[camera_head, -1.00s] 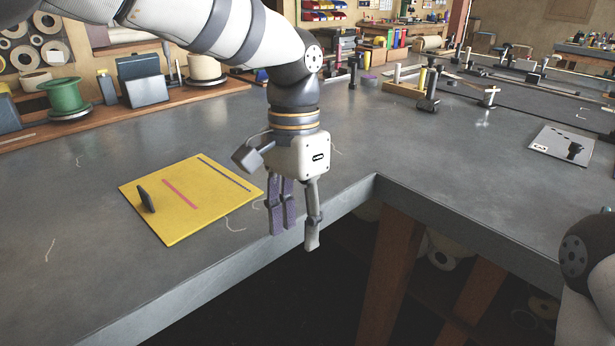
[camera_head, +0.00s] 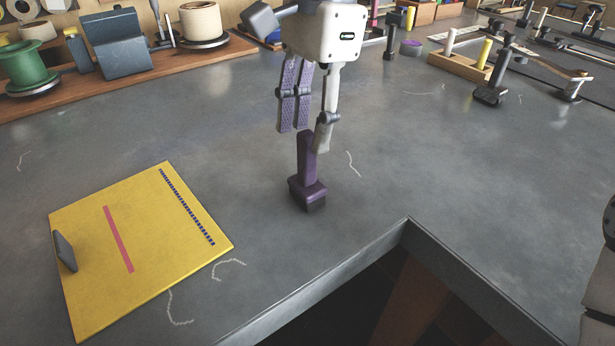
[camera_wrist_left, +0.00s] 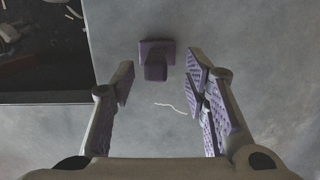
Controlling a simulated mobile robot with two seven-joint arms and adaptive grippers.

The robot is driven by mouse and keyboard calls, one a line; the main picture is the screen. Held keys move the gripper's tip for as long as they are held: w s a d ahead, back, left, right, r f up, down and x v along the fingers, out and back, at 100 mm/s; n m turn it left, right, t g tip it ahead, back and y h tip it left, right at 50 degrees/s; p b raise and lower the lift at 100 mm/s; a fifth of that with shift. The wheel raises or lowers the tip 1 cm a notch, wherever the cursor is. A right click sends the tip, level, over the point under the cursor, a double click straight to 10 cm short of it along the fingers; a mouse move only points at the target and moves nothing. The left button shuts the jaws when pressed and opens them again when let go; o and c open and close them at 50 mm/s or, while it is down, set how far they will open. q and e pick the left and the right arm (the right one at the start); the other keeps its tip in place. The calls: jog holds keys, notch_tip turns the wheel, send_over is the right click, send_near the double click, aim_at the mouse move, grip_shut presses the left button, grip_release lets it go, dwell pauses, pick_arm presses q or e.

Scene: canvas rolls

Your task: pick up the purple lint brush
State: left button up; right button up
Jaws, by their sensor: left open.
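The purple lint brush (camera_head: 308,187) stands upright on the grey table, with its wide dark head down and its handle up. My left gripper (camera_head: 305,137) is open and points down above it, with its fingertips around the height of the handle's top. In the left wrist view the brush (camera_wrist_left: 156,58) shows between the tips of the open left gripper (camera_wrist_left: 160,78), a little beyond them. Nothing is held. I cannot tell whether a finger touches the handle.
A yellow mat (camera_head: 145,270) with a pink strip and a small dark block (camera_head: 65,251) lies to the left. The table edge and its inner corner (camera_head: 408,222) are at the front right. Pale thread scraps (camera_head: 229,268) lie nearby. A spool (camera_head: 22,62) stands at the back left.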

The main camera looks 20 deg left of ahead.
aim_at(300, 182)
pick_arm(q)
jog(key=f, duration=0.2)
jog(key=s+f, duration=0.1)
jog(key=f, duration=0.1)
jog(key=shift+a+f, duration=0.1)
jog(key=shift+f, duration=0.6)
grip_shut()
notch_tip(300, 182, up, 10)
